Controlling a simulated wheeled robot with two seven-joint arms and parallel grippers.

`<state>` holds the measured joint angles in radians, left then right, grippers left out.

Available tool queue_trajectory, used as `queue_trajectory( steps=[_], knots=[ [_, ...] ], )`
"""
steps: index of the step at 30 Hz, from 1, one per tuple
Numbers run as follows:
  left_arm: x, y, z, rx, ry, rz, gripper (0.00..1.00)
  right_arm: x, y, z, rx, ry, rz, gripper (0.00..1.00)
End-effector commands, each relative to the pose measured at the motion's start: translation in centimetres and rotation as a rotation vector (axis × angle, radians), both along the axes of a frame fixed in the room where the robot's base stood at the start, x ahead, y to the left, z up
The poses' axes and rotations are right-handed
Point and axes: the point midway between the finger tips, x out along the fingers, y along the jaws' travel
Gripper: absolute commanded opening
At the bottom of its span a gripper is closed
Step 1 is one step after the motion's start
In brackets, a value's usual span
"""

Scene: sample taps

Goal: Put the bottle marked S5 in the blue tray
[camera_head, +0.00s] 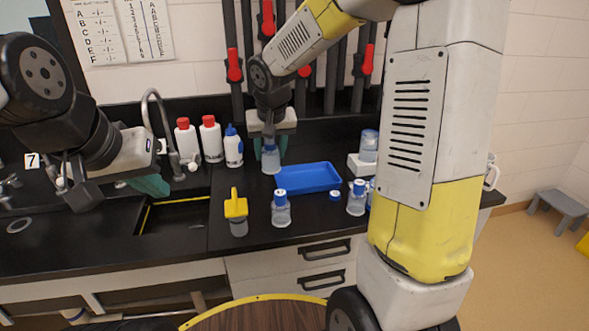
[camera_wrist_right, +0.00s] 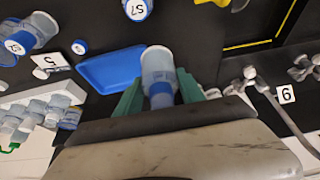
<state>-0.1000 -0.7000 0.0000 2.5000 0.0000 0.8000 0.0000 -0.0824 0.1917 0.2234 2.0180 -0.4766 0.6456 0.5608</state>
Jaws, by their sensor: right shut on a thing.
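My right gripper (camera_head: 270,142) is shut on a clear bottle (camera_head: 271,161), held upright at the back left of the blue tray (camera_head: 308,178). In the right wrist view the same bottle (camera_wrist_right: 158,66) is between the green fingers of the right gripper (camera_wrist_right: 160,95), with the blue tray (camera_wrist_right: 106,70) beside it. No marking on the held bottle is readable. The tray looks empty. My left gripper (camera_head: 143,184) hangs over the sink side at left; its finger gap is unclear. Blue-capped bottles stand in front of the tray (camera_head: 281,208) and to its right (camera_head: 357,198).
A yellow-topped bottle (camera_head: 236,212) stands left of the front bottle. White bottles (camera_head: 211,138) and a curved faucet (camera_head: 150,105) are at the back left. A loose blue cap (camera_head: 335,196) lies right of the tray. Red-handled taps (camera_head: 234,66) line the back wall. A number card (camera_wrist_right: 51,62) lies near the tray.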

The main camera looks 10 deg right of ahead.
Motion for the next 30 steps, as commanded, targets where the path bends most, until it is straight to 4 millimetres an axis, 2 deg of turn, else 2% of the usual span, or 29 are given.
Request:
queue_trajectory(
  steps=[12,17,20,30],
  knots=[
    [0.0,0.0,0.0,0.000,0.000,0.000,0.00,-0.1,0.0,-5.6,-0.002,0.004,0.001,0.00],
    [0.0,0.0,0.0,0.000,0.000,0.000,0.00,0.2,-0.2,-6.9,0.000,0.001,-0.001,0.00],
    [0.0,0.0,0.0,0.000,0.000,0.000,0.00,1.1,-1.4,-7.2,0.001,0.000,-0.006,0.00],
    [0.0,0.0,0.0,0.000,0.000,0.000,0.00,6.8,-8.4,-8.1,0.003,0.000,-0.007,0.00]
  ],
)
